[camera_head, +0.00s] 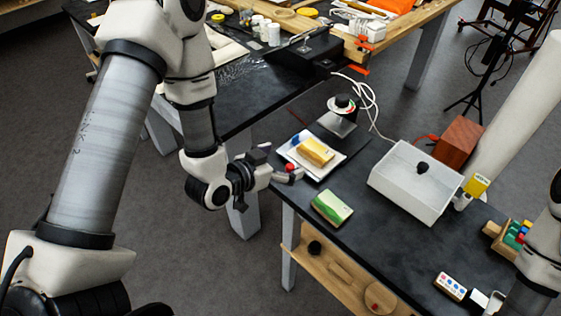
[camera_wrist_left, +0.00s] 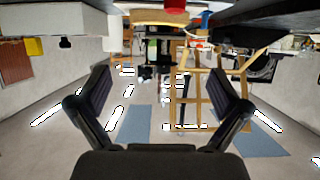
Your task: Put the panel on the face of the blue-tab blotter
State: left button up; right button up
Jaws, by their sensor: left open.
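A yellow-topped block with pale edges (camera_head: 315,151), which may be the panel, lies on a white flat pad (camera_head: 299,165). The pad has a small blue mark at its far left corner and may be the blotter. A green, pale-edged slab (camera_head: 331,208) lies apart near the table's front edge; I cannot tell its role. My left gripper (camera_head: 280,165) is open beside the pad's left edge, its fingers spread and empty in the wrist view (camera_wrist_left: 160,115). A red thing (camera_head: 290,168) shows by its fingertips, also at the wrist view's top (camera_wrist_left: 160,17). My right gripper is out of view.
A black-and-white device (camera_head: 342,110) stands behind the pad. A white box with a black knob (camera_head: 415,182) stands to the right, before a red-brown block (camera_head: 458,142).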

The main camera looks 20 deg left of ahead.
pick_arm(q)
jog(key=s+f+g, duration=0.1)
jog(key=s+f, duration=0.1)
jog(key=f, duration=0.1)
jog(key=s+f+g+y, duration=0.1)
jog(key=s+f, duration=0.1)
jog(key=f, duration=0.1)
jog(key=s+f+n+g, duration=0.1)
jog(key=f+g, duration=0.1)
jog(key=f, duration=0.1)
jog(key=shift+s+a+f+y, duration=0.1)
jog(key=shift+s+a+y, duration=0.2)
jog(key=shift+s+a, duration=0.1)
jog(key=s+a+f+n+g+y, duration=0.1)
jog(key=s+f+g, duration=0.3)
jog(key=s, duration=0.5)
jog(key=s+a+f+n+g+y, duration=0.2)
jog(key=s+f+g, duration=0.2)
jog(key=s+f, duration=0.5)
jog(key=shift+s+g, duration=0.4)
jog(key=shift+s, duration=0.4)
jog(key=shift+w, duration=0.1)
jog(key=shift+c, duration=0.4)
